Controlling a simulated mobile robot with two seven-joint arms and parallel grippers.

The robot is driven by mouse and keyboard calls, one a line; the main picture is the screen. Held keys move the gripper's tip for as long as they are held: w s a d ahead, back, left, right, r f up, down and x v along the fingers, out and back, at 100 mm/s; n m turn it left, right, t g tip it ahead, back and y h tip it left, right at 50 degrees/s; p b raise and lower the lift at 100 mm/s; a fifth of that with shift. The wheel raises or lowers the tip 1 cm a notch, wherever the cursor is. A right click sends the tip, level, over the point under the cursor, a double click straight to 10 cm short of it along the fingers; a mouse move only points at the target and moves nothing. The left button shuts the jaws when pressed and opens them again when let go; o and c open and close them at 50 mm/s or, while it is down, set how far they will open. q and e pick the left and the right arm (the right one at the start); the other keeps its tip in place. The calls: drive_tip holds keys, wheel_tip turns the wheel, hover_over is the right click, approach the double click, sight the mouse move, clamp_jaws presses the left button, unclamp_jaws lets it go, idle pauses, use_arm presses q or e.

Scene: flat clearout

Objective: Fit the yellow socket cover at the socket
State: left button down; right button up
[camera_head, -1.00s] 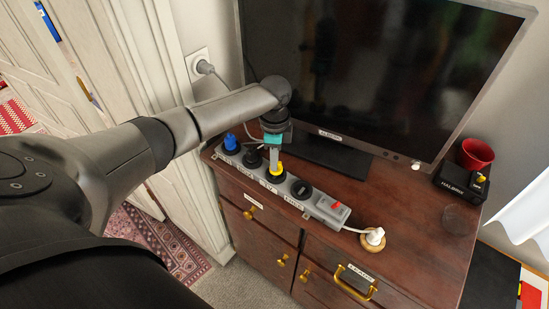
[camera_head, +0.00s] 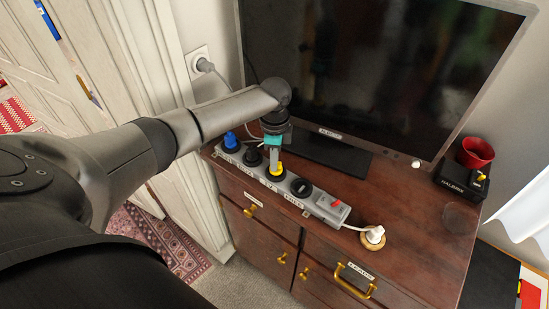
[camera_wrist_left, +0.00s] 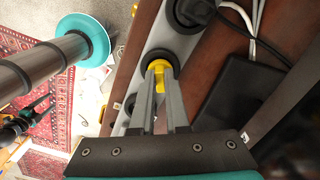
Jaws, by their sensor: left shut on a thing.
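The yellow socket cover (camera_head: 276,171) is at a socket of the grey power strip (camera_head: 324,208), between a black plug (camera_head: 252,157) and a round black piece (camera_head: 301,187). My left gripper (camera_head: 275,163) points down at the strip, shut on the cover. In the left wrist view, the yellow cover (camera_wrist_left: 160,62) shows between the fingertips of the left gripper (camera_wrist_left: 160,72), over the strip. The fingers hide part of it, and I cannot tell whether it is fully seated.
The television (camera_head: 380,70) stands close behind. A white plug (camera_head: 375,235), black box (camera_head: 462,180) and red bowl (camera_head: 476,153) are to the right on the cabinet.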

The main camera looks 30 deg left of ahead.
use_arm(q)
drive_tip(key=shift+f+b, duration=0.35)
drive_tip(key=shift+f, duration=0.35)
drive_tip(key=c, duration=0.8)
unclamp_jaws()
drive_tip(key=shift+c, duration=0.2)
drive_tip(key=shift+r, duration=0.1)
wheel_tip(320, 180, up, 15)
drive_tip(key=shift+d, duration=0.1)
